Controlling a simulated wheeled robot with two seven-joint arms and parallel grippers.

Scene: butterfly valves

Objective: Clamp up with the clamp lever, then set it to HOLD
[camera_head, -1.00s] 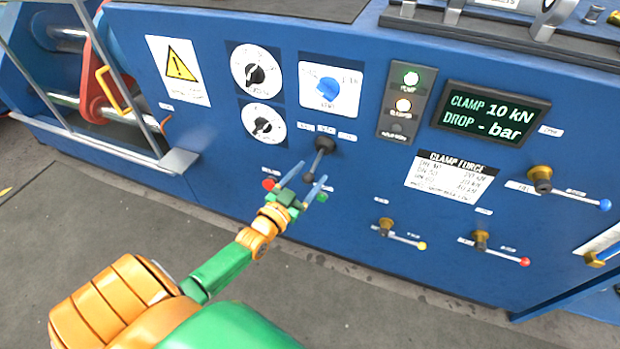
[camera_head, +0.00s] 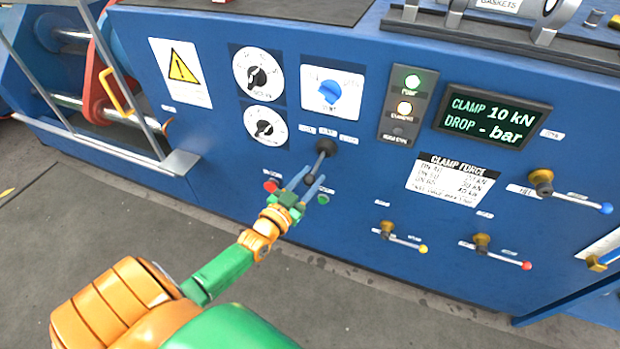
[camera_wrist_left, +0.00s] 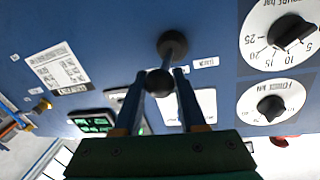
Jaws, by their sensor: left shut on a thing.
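The clamp lever (camera_head: 320,161), black with a round knob, sticks out of the blue panel below the blue selector and points down-left in the head view. My left gripper (camera_head: 314,173) is shut on the lever's knob. In the left wrist view the lever's black knob (camera_wrist_left: 160,83) sits between the two blue fingers of my left gripper (camera_wrist_left: 159,75), with its shaft running to the panel. Small labels sit above the lever, too small to read. My right gripper is not in view.
A red button (camera_head: 270,185) and a green button (camera_head: 323,198) flank my left gripper. Two white dials (camera_head: 258,75) and a blue selector (camera_head: 326,93) are above. Smaller levers with yellow (camera_head: 423,249), red (camera_head: 527,265) and blue (camera_head: 606,208) tips are at right. Green and amber lamps are lit.

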